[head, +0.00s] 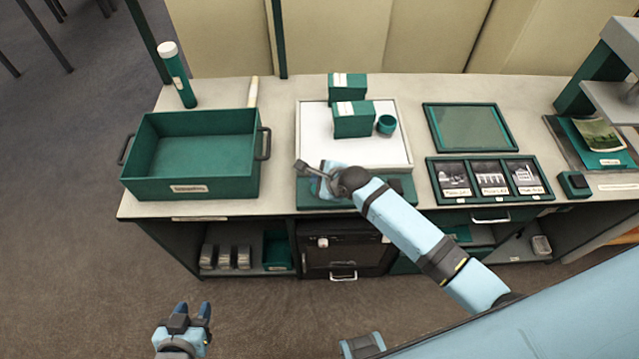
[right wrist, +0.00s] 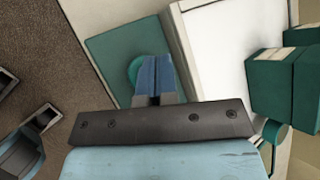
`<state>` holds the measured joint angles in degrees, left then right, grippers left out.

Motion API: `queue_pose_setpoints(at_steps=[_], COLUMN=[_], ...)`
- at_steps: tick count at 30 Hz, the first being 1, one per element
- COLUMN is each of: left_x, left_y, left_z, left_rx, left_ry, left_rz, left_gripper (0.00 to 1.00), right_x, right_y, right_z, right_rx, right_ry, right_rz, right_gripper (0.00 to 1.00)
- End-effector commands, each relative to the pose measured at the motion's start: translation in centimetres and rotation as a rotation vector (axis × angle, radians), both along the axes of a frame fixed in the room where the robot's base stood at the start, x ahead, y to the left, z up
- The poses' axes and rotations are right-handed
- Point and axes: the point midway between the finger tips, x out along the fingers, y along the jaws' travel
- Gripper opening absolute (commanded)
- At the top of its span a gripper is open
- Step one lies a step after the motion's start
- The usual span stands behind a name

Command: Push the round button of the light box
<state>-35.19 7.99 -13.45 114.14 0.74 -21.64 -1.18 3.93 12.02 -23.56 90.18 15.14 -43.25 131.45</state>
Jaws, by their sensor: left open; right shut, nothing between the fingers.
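The light box has a white lit top (head: 312,130) and a green front strip (head: 385,200) at the front of the counter. In the right wrist view, the strip (right wrist: 112,50) carries a green round button (right wrist: 133,70), partly hidden behind my right fingers. My right gripper (head: 326,188) is shut and empty, over the left part of the strip. It also shows in the right wrist view (right wrist: 158,65), overlapping the right side of the button; I cannot tell whether it touches. In the head view the gripper hides the button. My left gripper (head: 190,312) is open and empty, low in front of the counter.
Two green boxes (head: 353,122) and a small green cup (head: 386,125) stand on the light box. A green tray (head: 190,188) is at left, with a capped tube (head: 177,75) behind it. Framed photos (head: 490,180) lie at right. The floor before the counter is clear.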

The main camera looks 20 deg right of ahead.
Motion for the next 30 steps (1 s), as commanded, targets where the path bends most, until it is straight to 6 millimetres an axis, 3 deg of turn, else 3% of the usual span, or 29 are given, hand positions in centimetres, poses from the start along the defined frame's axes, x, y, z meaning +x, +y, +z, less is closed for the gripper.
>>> queue_pose_setpoints(at_steps=[3,12,30], left_x=[0.1,0.2,-0.4], left_y=[0.0,0.9,0.8], left_z=[2.0,4.9,4.7], left_rx=[0.001,0.011,0.010], left_ry=[-0.003,-0.014,0.001], left_rz=[0.000,0.017,0.020], left_gripper=[0.43,0.43,0.43], right_x=[0.0,-0.1,0.0], right_y=[0.1,0.1,0.0], right_z=[1.6,4.0,4.2], right_rx=[0.002,0.002,0.000], right_ry=[0.001,0.001,0.001], right_rz=[0.000,0.000,0.001], right_gripper=[0.00,0.00,0.00])
